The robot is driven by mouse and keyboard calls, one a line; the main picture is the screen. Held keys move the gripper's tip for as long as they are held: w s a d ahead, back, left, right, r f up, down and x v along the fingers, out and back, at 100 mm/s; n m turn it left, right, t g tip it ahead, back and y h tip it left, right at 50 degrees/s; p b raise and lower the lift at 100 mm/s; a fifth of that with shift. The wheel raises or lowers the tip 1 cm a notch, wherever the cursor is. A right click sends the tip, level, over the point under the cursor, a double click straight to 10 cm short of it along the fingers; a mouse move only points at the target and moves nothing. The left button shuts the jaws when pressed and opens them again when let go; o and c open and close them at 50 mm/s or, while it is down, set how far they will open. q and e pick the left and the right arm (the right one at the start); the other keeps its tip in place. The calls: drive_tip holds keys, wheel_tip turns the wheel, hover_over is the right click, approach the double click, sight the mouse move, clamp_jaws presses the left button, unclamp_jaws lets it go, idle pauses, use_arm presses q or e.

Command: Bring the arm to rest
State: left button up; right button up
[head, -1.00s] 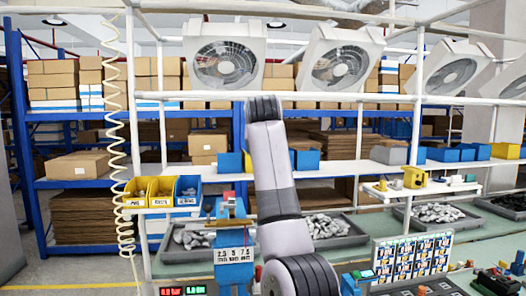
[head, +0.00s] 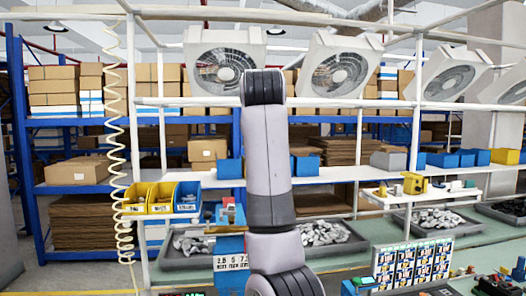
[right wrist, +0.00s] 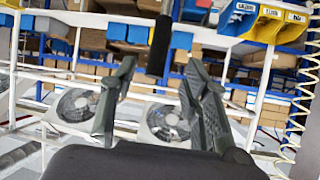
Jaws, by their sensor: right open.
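My arm stands nearly upright in the middle of the head view, in front of the bench; its gripper does not show there. In the right wrist view my right gripper (right wrist: 158,88) is open, its two dark fingers apart with nothing between them. It is clear of the bench and touches nothing visible. My left gripper is in neither view. A blue device (head: 231,247) with a number label stands on the bench, partly covered by my arm. A panel with rows of labelled modules (head: 412,264) stands at the lower right.
Yellow and blue bins (head: 160,198) sit left of my arm. Grey trays (head: 340,246) of metal parts lie on the green bench (head: 385,232). White fans (head: 340,73) hang from the frame above. A coiled hose (head: 115,130) hangs at the left.

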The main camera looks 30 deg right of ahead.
drive_tip(key=shift+v, duration=0.8)
